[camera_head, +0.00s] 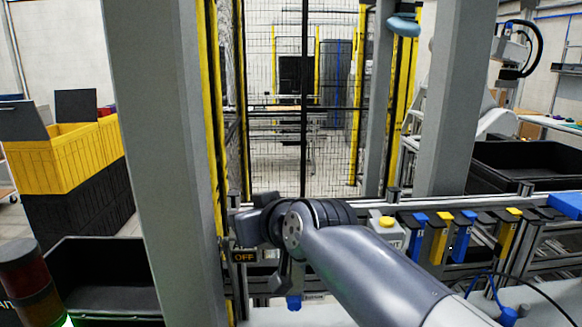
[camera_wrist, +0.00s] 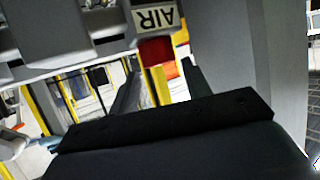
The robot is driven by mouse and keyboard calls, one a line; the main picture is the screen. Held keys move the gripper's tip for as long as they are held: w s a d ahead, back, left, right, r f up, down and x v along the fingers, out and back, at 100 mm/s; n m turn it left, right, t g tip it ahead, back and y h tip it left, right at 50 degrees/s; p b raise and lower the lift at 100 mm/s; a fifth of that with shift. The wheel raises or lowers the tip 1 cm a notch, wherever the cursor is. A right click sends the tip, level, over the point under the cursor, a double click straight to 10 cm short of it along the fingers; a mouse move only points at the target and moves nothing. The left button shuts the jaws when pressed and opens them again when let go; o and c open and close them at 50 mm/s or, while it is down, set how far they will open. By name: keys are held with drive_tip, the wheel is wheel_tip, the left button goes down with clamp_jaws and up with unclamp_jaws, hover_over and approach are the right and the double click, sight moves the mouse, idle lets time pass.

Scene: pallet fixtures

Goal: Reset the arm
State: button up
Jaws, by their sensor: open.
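My arm reaches in from the lower right of the head view and bends at a dark round joint near the middle. My gripper (camera_head: 246,226) is at the far end of it, left of that joint, over the front of the rail. It is open, and I see nothing held in it. Its fingertips are small and partly hidden by the arm.
Black and blue fixtures (camera_head: 462,236) with yellow parts line the rail at right. An OFF label (camera_head: 244,257) is beside my wrist. A grey post (camera_head: 165,150) stands at left, a black bin (camera_head: 100,280) below. An AIR sign (camera_wrist: 156,19) shows in the wrist view.

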drive_tip(key=v, duration=0.4)
drive_tip(key=p+x, duration=0.1)
drive_tip(key=x, duration=0.9)
drive_tip(key=shift+w+a+f+p, duration=0.1)
drive_tip(key=shift+w+a+p, duration=0.05)
drive_tip(key=shift+p, duration=0.15)
drive_tip(key=shift+w+f+b, duration=0.1)
drive_tip(key=shift+f+b, duration=0.2)
drive_tip(key=shift+b, duration=0.5)
drive_tip(key=shift+n+g+y+b, duration=0.3)
drive_tip(key=shift+n+g+b, duration=0.1)
drive_tip(key=shift+b, duration=0.5)
drive_tip(key=shift+n+y+b, duration=0.3)
drive_tip(key=shift+b, duration=0.5)
